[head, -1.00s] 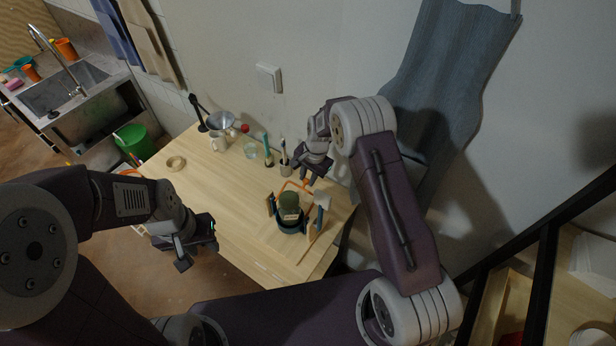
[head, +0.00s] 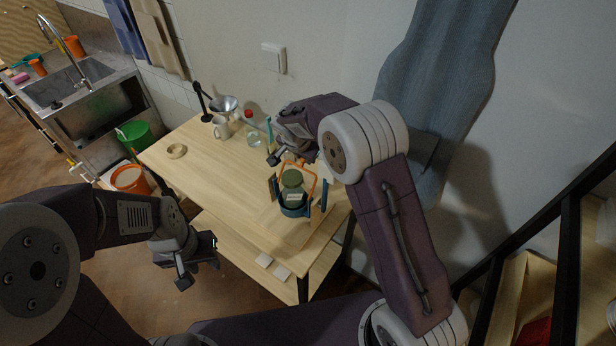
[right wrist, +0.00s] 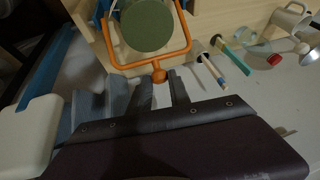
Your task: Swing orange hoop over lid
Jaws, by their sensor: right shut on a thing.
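The orange hoop (head: 315,178) stands up behind the jar's dark green lid (head: 292,178) in the head view. The jar sits in a blue holder (head: 294,211) with upright posts. In the right wrist view the hoop (right wrist: 188,42) frames the round lid (right wrist: 147,27) and has an orange knob (right wrist: 160,75). My right gripper (head: 283,154) is shut on the hoop at its knob, behind the jar; its fingers (right wrist: 160,86) are partly hidden in the head view. My left gripper (head: 199,262) is open and empty, left of the table.
The wooden table (head: 225,185) has free room at its middle left, beside a tan ring (head: 177,151). Mugs (head: 222,128), a bottle (head: 252,132) and brushes stand along the wall. An orange bucket (head: 130,179) stands left of the table, and an apron (head: 440,90) hangs behind my right arm.

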